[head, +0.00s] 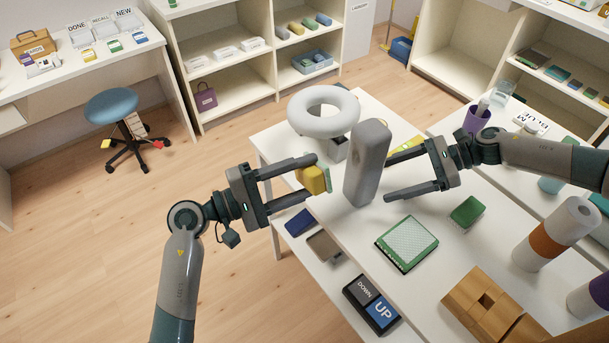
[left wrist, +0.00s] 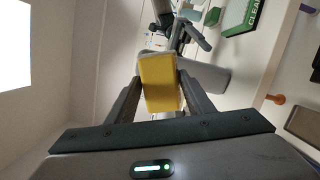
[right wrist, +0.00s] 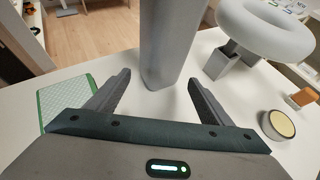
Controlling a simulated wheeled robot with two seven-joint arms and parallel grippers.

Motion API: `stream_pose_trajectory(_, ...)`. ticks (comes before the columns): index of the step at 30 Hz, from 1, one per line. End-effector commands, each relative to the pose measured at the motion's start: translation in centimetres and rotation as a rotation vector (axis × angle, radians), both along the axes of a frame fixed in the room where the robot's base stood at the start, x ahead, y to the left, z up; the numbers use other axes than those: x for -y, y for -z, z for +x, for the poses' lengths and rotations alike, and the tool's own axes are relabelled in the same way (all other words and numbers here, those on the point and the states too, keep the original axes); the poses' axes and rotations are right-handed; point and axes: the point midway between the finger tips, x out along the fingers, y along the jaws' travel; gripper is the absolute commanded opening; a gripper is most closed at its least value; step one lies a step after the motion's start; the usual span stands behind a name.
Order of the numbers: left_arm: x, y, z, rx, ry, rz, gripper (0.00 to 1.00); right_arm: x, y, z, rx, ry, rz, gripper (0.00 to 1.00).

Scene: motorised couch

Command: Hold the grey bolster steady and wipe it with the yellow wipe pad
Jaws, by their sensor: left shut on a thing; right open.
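The grey bolster (head: 366,165) stands upright on the white table, and its lower part fills the middle of the right wrist view (right wrist: 168,45). My left gripper (head: 308,178) is shut on the yellow wipe pad (head: 311,180), which has a pale green face turned toward the bolster. The pad is close to the bolster's left side; I cannot tell whether they touch. In the left wrist view the pad (left wrist: 160,82) sits between the fingers, with the grey bolster (left wrist: 205,75) behind it. My right gripper (head: 402,174) is open and empty, its fingers pointing at the bolster's right side.
A white ring on a stand (head: 324,110) is behind the bolster. Bare tabletop surrounds the bolster's base.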

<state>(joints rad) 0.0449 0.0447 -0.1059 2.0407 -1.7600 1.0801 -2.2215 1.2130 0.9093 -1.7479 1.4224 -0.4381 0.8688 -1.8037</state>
Motion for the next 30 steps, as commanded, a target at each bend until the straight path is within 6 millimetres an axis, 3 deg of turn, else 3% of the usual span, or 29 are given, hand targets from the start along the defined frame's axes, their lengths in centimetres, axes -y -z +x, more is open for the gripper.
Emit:
stream_pose_trajectory(15,0.0,0.0,0.0,0.000,0.000,0.000,0.30,-5.4,2.9,-0.1,-0.001,-0.002,0.001,0.74)
stream_pose_trajectory(30,0.0,0.0,0.0,0.000,0.000,0.000,0.30,-6.7,3.6,0.0,0.000,0.000,0.000,0.74)
